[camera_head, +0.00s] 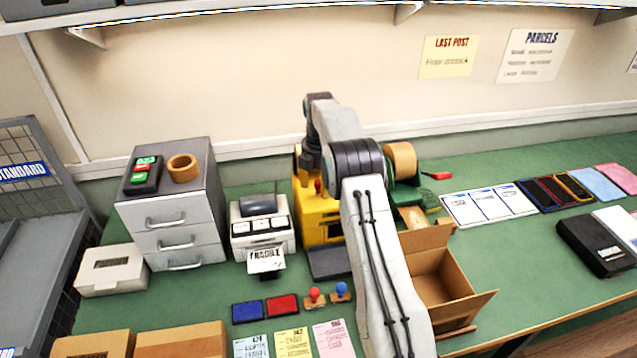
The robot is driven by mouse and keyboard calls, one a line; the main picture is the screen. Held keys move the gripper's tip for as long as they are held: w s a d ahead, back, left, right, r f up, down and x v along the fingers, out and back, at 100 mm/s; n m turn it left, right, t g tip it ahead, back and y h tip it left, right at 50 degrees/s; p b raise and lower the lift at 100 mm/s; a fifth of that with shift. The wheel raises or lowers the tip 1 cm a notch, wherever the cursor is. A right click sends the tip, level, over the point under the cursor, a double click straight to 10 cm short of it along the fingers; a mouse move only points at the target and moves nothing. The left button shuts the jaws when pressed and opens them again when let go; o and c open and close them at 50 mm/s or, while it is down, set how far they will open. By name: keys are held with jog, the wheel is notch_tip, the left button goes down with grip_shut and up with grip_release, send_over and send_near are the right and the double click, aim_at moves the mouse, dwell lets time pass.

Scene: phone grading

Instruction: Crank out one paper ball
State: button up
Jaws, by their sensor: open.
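A paper dispenser with a brown paper roll (401,160) stands on the green bench, right of my arm's dark elbow. A red crank handle (437,175) sticks out to its right. A strip of brown paper (413,217) shows below the roll, by its green base. My arm hides the left part of the dispenser. My gripper (311,166) is open, pointing down over the yellow machine (318,222), left of and apart from the crank. Its fingertips are small and partly hidden, and I see nothing held. I cannot make out a paper ball.
An open cardboard box (436,272) stands below the dispenser, partly behind my arm. A label printer (262,225) and grey drawers (172,205) stand left. Form cards (488,205) and phones (550,193) lie right of the crank.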

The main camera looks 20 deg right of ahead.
jog(key=shift+c, duration=0.2)
grip_shut()
dwell(0.4)
